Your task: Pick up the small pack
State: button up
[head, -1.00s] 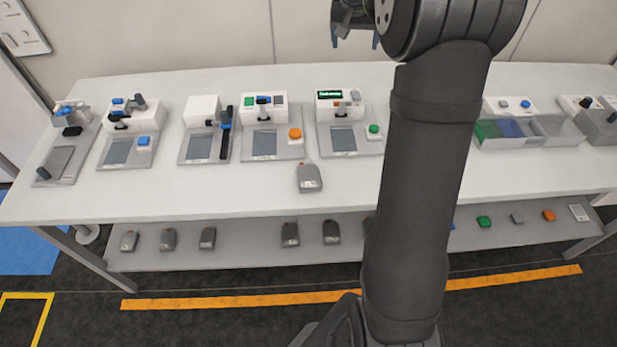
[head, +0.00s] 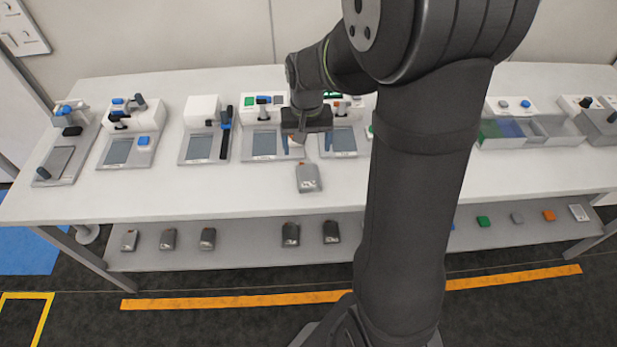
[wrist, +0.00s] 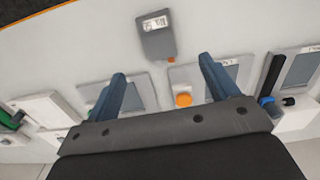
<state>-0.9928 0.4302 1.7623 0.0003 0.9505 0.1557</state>
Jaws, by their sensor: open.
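The small pack (head: 308,178) is grey with an orange tip and a white label. It lies alone on the white tabletop near the front edge, in front of the middle stations. In the wrist view the pack (wrist: 158,36) lies beyond the fingertips, its orange tip toward my gripper. My gripper (head: 307,146) points down above the table, a little behind the pack and apart from it. In the wrist view my gripper (wrist: 164,68) has its two blue fingers spread with nothing between them.
Several stations with grey screens line the table (head: 250,195); one has an orange button (wrist: 183,99). The lower shelf (head: 265,240) holds several similar grey packs (head: 290,234). A divided tray (head: 530,143) stands at the right. The tabletop around the pack is clear.

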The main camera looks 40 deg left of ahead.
aim_at(309, 176)
notch_tip(309, 176, down, 12)
jog(key=shift+w+d+r, duration=0.1)
jog(key=shift+w, duration=0.05)
dwell(0.4)
jog(key=shift+c, duration=0.2)
jog(key=c, duration=1.1)
